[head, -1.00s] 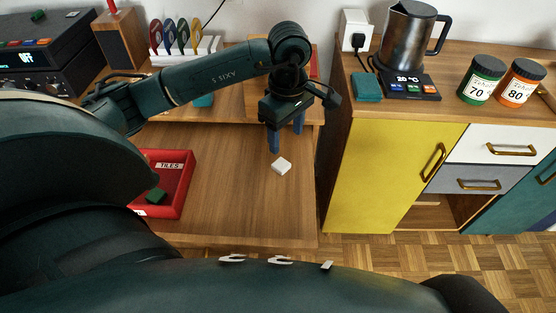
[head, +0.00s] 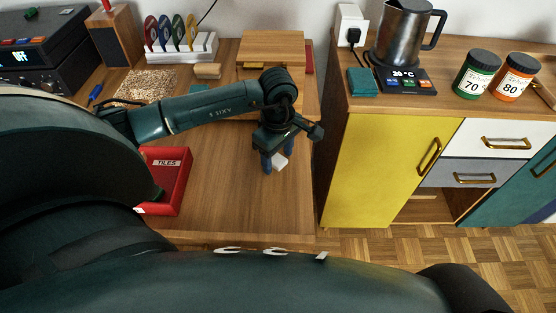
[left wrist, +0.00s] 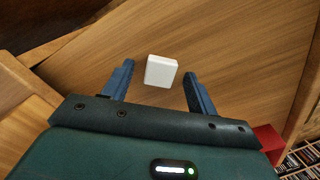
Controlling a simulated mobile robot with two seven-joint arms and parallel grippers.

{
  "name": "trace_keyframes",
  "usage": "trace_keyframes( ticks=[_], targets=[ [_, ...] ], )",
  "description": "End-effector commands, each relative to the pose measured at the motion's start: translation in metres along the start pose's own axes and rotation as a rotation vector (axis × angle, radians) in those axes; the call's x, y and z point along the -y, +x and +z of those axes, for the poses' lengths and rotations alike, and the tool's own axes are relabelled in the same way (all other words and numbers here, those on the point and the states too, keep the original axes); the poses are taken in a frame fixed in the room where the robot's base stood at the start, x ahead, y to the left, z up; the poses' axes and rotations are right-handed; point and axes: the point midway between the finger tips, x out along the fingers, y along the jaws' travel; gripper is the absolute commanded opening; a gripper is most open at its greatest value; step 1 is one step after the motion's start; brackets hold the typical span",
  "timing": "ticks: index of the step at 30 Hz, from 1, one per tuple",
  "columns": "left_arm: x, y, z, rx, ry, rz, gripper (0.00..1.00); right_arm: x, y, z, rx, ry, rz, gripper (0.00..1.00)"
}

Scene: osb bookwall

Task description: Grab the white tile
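The white tile (head: 280,161) lies on the wooden desk in the head view, partly hidden by my left gripper. My left gripper (head: 277,166) points down at it, with a blue finger on either side. In the left wrist view the white tile (left wrist: 161,71) is a small white block near the fingertips. My left gripper (left wrist: 157,80) is open there, with clear gaps between the tile and both blue fingers. Neither finger appears to touch the tile. My right gripper is not in view.
A red tray labelled TILES (head: 171,196) stands on the desk to the left. A wooden board (head: 271,51) lies at the back. A yellow-doored cabinet (head: 388,170) stands to the right, bearing a metal kettle (head: 402,34). The desk's front right is clear.

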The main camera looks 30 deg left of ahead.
Motion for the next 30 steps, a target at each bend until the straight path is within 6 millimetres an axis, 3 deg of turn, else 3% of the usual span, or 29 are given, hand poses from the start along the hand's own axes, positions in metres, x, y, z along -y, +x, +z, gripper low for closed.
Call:
trace_keyframes(
  ticks=[17,25,30],
  targets=[
    [0.000,-0.001,0.000,0.000,0.000,0.000,0.12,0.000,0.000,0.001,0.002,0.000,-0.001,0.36],
    [-0.001,-0.003,0.000,0.000,0.000,0.002,0.10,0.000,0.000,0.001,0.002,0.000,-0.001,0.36],
    [-0.001,-0.026,0.000,-0.001,0.001,0.006,0.10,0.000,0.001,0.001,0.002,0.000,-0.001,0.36]
  ],
)
